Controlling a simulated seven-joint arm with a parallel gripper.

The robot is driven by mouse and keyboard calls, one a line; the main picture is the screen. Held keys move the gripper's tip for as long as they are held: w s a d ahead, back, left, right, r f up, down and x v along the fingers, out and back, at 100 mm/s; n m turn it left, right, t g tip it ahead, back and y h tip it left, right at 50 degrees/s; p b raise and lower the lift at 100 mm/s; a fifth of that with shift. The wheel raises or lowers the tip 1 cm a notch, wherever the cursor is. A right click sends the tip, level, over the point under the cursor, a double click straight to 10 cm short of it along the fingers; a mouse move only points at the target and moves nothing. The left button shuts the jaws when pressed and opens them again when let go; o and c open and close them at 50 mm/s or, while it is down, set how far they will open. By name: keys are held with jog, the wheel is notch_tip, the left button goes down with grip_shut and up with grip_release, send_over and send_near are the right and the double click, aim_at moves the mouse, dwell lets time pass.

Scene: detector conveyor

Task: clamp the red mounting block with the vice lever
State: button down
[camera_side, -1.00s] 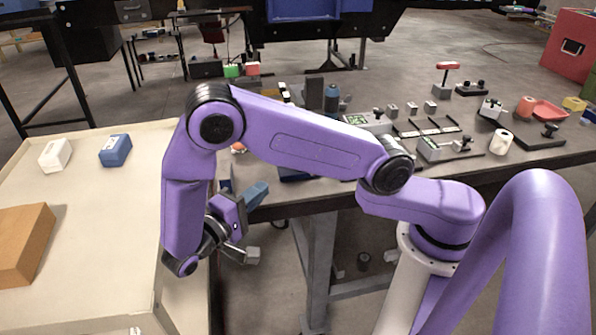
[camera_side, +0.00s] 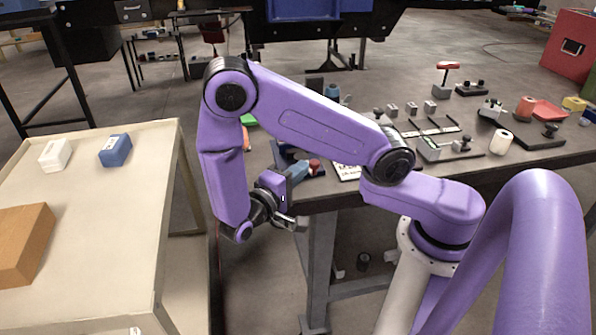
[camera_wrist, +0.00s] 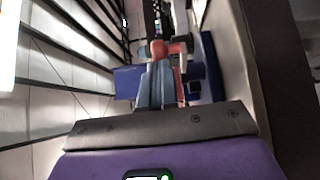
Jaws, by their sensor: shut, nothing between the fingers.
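My gripper (camera_side: 303,168) has blue-grey fingers, shut together with nothing between them, reaching up and right at the near edge of the work table. In the wrist view the fingers (camera_wrist: 156,82) point away from me. A red rounded part (camera_side: 315,164) lies just beyond the fingertips; it also shows in the wrist view (camera_wrist: 160,49). I cannot tell whether it is the mounting block or a lever end, or whether the fingers touch it. Dark blue parts (camera_wrist: 207,72) flank the fingers in the wrist view. My arm hides some of this area in the side view.
The work table (camera_side: 480,178) holds several small fixtures, a red T-handled device (camera_side: 447,80) and a white roll (camera_side: 501,142) on the right. A cream table (camera_side: 100,215) on the left carries a cardboard box (camera_side: 22,245), a blue block (camera_side: 115,150) and a white block (camera_side: 55,153).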

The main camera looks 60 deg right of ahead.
jog(key=shift+s+d, duration=0.35)
jog(key=shift+s, duration=0.2)
dwell(0.4)
jog(key=shift+s+d, duration=0.35)
jog(key=shift+s, duration=0.15)
jog(key=shift+s+d, duration=0.8)
jog(key=shift+d, duration=0.15)
